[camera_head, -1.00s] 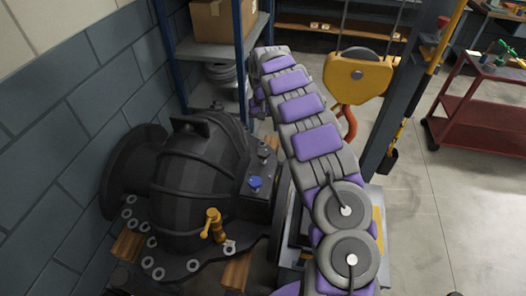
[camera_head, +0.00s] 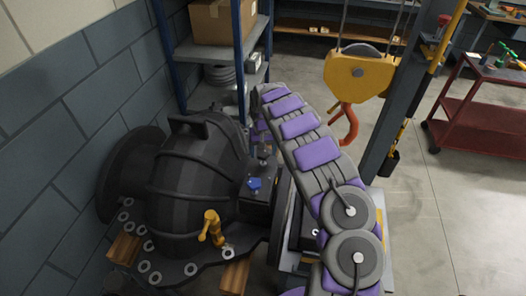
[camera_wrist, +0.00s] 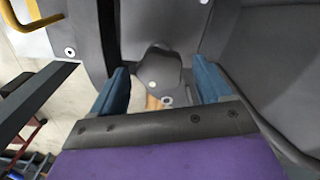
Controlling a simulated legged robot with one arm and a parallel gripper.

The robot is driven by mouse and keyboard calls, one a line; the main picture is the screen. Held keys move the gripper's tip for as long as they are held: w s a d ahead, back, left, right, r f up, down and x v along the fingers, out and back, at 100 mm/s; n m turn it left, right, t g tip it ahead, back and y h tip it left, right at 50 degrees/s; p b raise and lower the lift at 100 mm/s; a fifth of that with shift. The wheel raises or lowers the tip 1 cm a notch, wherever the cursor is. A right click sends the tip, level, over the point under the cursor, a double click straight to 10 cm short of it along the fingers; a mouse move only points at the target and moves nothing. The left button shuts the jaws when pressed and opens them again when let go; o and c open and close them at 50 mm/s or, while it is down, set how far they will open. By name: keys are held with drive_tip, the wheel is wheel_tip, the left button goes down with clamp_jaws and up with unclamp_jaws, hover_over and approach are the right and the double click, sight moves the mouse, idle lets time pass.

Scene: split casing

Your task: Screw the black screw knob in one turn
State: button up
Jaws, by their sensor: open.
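The dark grey casing (camera_head: 195,190) stands at the left in the head view. A small dark upright fitting (camera_head: 263,150) on its block, near the far end of my arm, may be the black screw knob; I cannot be sure. In the wrist view, a dark rounded piece (camera_wrist: 160,72) with a pale dot shows between the blue fingers and may be the knob. My gripper (camera_wrist: 162,82) is open, with a finger on each side of that piece and no visible contact. In the head view my arm mostly hides the gripper.
A blue knob (camera_head: 255,183) and a yellow valve handle (camera_head: 211,228) sit on the casing. A yellow hoist block (camera_head: 358,72) with an orange hook (camera_head: 346,125) hangs beside my arm. A blue-framed shelf (camera_head: 213,55) stands behind. A red cart (camera_head: 478,110) is at the right, with open floor before it.

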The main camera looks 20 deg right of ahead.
drive_tip(key=c, duration=1)
drive_tip(key=shift+c, duration=0.2)
drive_tip(key=m+p, duration=0.1)
drive_tip(key=m, duration=0.2)
drive_tip(key=shift+a+p, duration=0.1)
drive_tip(key=shift+p, duration=0.2)
drive_tip(key=m+p, duration=0.1)
drive_tip(key=m, duration=0.1)
drive_tip(key=shift+m, duration=0.3)
drive_tip(key=m+p, duration=0.2)
drive_tip(key=m, duration=0.4)
drive_tip(key=shift+m+p, duration=0.3)
drive_tip(key=shift+m, duration=0.1)
